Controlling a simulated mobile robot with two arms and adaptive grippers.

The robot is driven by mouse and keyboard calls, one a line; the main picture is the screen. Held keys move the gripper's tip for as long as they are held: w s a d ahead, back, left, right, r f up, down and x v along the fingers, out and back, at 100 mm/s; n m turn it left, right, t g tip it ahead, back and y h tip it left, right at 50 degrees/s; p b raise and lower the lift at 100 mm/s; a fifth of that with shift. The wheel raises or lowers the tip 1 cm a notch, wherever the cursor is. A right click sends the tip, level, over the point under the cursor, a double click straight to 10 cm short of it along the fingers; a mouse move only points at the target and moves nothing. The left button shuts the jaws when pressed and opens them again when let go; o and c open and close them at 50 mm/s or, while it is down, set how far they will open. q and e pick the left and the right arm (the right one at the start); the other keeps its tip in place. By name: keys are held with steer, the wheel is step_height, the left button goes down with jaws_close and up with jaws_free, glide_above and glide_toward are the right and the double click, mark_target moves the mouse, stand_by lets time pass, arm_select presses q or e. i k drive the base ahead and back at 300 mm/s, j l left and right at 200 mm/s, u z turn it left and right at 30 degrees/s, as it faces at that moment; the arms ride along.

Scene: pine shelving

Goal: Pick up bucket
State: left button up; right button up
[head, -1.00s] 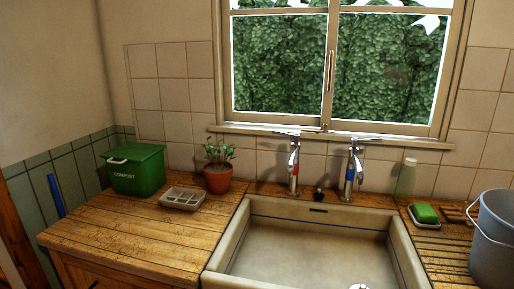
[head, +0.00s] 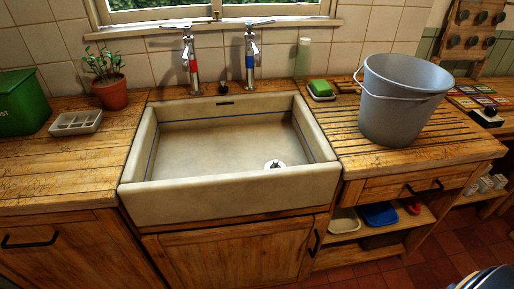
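The grey bucket (head: 388,112) stands upright on the slatted wooden draining board to the right of the sink. Its thin wire handle hangs down across its front side. The bucket's inside shows only in part and its bottom is hidden. Neither of my grippers is in view.
The white sink (head: 225,203) fills the middle, with two taps (head: 193,62) behind it. A green sponge (head: 320,88) on a dish and a pale bottle (head: 303,56) stand left of the bucket. A plant pot (head: 112,94) and green bin (head: 22,103) are at left. Open shelves (head: 345,237) lie below.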

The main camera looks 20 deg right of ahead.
mark_target(400, 92)
steer(key=z, duration=1.65)
steer(key=j+u, duration=0.15)
steer(key=u, duration=1.05)
steer(key=z, duration=1.25)
